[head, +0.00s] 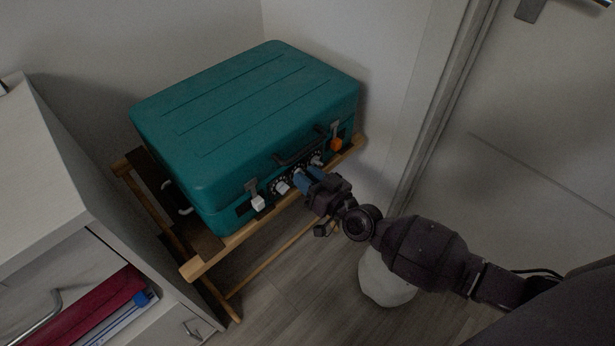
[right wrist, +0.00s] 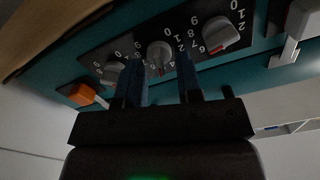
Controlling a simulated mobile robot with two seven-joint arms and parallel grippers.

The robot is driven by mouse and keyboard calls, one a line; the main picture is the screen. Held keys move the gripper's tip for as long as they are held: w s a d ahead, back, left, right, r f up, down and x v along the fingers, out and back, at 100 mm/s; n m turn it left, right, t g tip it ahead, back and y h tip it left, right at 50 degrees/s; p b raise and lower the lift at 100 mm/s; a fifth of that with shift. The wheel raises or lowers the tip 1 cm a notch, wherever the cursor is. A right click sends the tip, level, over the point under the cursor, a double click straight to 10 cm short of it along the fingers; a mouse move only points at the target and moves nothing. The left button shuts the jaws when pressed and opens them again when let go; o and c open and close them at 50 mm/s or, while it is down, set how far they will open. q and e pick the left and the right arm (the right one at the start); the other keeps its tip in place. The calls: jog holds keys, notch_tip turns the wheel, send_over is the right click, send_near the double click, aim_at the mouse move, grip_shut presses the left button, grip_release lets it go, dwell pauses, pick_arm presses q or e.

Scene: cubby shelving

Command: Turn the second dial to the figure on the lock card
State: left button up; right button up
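A teal suitcase (head: 245,105) lies closed, with three grey dials on a dark panel on its front. In the right wrist view the middle dial (right wrist: 159,53) sits between two other dials, one at left (right wrist: 112,72) and one at right (right wrist: 220,33). Its red mark points down toward the gripper; the figure there is partly hidden and too small to read. My right gripper (head: 304,179) is at the dial panel. Its two blue fingers (right wrist: 159,77) are apart, with the middle dial showing in the gap; contact is unclear. No lock card can be made out. My left gripper is out of view.
The suitcase rests on a wooden rack (head: 245,238). It has a white latch (head: 257,202) and an orange latch (head: 336,144), with a handle (head: 297,152) between. A white cabinet (head: 35,170) with a dark red folder (head: 85,310) stands at left. A wall and door close in behind.

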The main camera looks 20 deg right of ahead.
jog(key=shift+c, duration=0.6)
grip_shut()
jog(key=shift+m, duration=0.3)
jog(key=shift+d+f+m+b, duration=0.15)
jog(key=shift+m+b, duration=0.15)
jog(key=shift+m, duration=2.3)
jog(key=shift+o, duration=0.6)
grip_release()
